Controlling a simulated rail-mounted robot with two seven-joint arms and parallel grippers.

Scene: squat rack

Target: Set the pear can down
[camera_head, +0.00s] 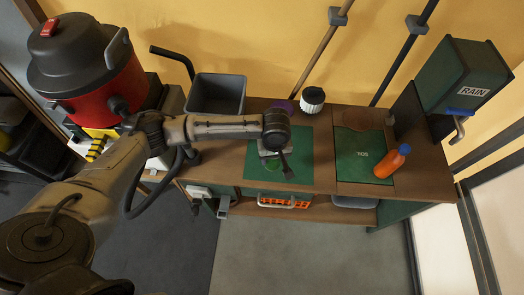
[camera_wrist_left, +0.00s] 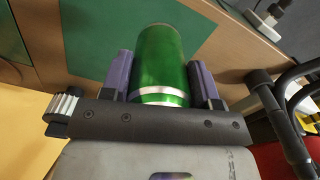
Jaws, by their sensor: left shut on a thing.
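The pear can (camera_wrist_left: 160,62) is a green cylinder with a silver rim, and my left gripper (camera_wrist_left: 160,78) is shut on it, one finger on each side. In the head view my left gripper (camera_head: 276,163) is over the green mat (camera_head: 297,148) on the wooden bench. There the can is mostly hidden by my wrist and gripper; a bit of green (camera_head: 272,165) shows beside it. I cannot tell whether the can touches the mat. My right gripper is not in view.
A white-and-black jar (camera_head: 312,99) and a purple item (camera_head: 283,106) stand behind the mat. An orange bottle (camera_head: 392,161) lies on a green panel (camera_head: 362,152) at right. A grey bin (camera_head: 217,94) and red vacuum (camera_head: 95,85) are at left. The mat's right part is clear.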

